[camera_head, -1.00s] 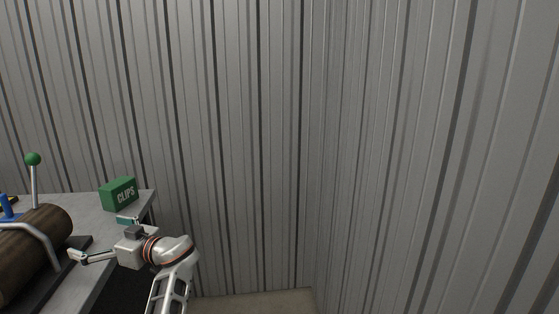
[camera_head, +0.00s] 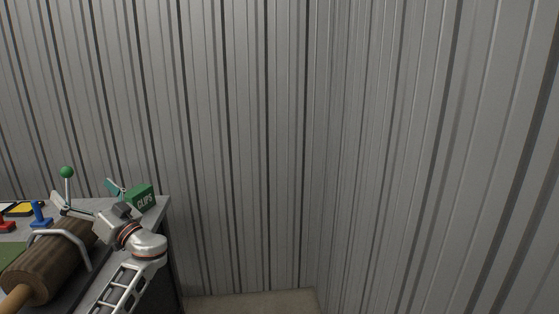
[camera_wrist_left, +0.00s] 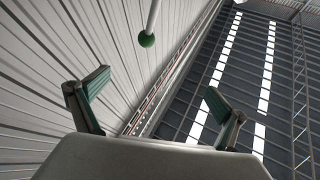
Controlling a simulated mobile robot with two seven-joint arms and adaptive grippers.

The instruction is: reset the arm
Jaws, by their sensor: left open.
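My left gripper (camera_head: 84,192) is above the far end of the bench, with its two fingers spread wide and nothing between them. One finger is near the green-ball lever and the other is near the green box in the picture; I cannot tell whether either touches. In the left wrist view the open fingers (camera_wrist_left: 156,86) point up toward the wall and ceiling, with the lever's green ball (camera_wrist_left: 146,40) beyond them. My right gripper is in neither view.
The bench (camera_head: 160,212) holds a green CLIPS box (camera_head: 146,200), an upright lever with a green ball (camera_head: 67,172), a brown roller (camera_head: 45,268) with a metal handle, and blue (camera_head: 41,216), red (camera_head: 6,225) and yellow (camera_head: 24,209) items. Corrugated walls stand behind and right. Floor right of the bench is clear.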

